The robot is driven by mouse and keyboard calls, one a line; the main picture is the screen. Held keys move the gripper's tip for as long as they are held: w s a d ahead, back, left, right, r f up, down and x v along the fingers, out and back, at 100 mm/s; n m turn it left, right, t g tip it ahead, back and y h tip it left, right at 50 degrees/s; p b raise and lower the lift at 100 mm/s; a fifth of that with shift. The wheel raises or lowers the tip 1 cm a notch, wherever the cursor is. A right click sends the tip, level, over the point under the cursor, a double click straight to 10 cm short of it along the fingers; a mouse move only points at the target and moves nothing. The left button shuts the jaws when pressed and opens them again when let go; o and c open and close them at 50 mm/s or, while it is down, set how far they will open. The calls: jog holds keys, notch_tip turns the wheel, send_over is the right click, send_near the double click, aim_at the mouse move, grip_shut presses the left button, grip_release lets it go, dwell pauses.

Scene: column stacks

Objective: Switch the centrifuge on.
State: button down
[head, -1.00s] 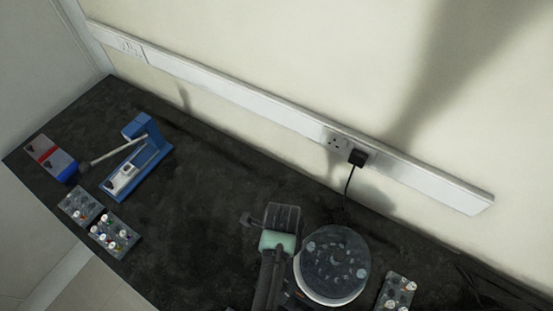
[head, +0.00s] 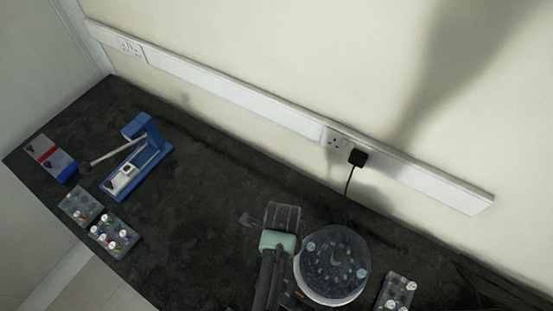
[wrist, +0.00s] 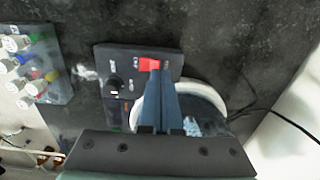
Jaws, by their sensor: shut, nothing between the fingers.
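The centrifuge (head: 330,290) stands at the lower right of the head view, round and white with a clear lid. In the wrist view, its white rim (wrist: 212,96) is partly behind my fingers. A dark control panel (wrist: 133,58) beside the rim carries a black knob (wrist: 115,87) and a red switch (wrist: 149,64). My gripper (wrist: 160,76) is shut and empty, its blue fingertips at the lower edge of the red switch. I cannot tell whether they touch it. In the head view, my arm hides the panel and the fingertips.
A tube rack (head: 396,292) stands right of the centrifuge. A black plug (head: 357,157) sits in the wall socket, its cable running down behind the centrifuge. Two more racks (head: 81,205) (head: 114,235), a blue device (head: 138,160) and a red-and-blue block (head: 51,159) stand left. The middle bench is clear.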

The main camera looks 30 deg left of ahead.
jog(key=shift+f+b, duration=0.75)
jog(key=shift+f, duration=0.35)
dwell(0.6)
jog(key=shift+r, duration=0.2)
notch_tip(320, 180, up, 5)
jog(key=p, duration=0.5)
jog(key=shift+f, duration=0.1)
dwell(0.3)
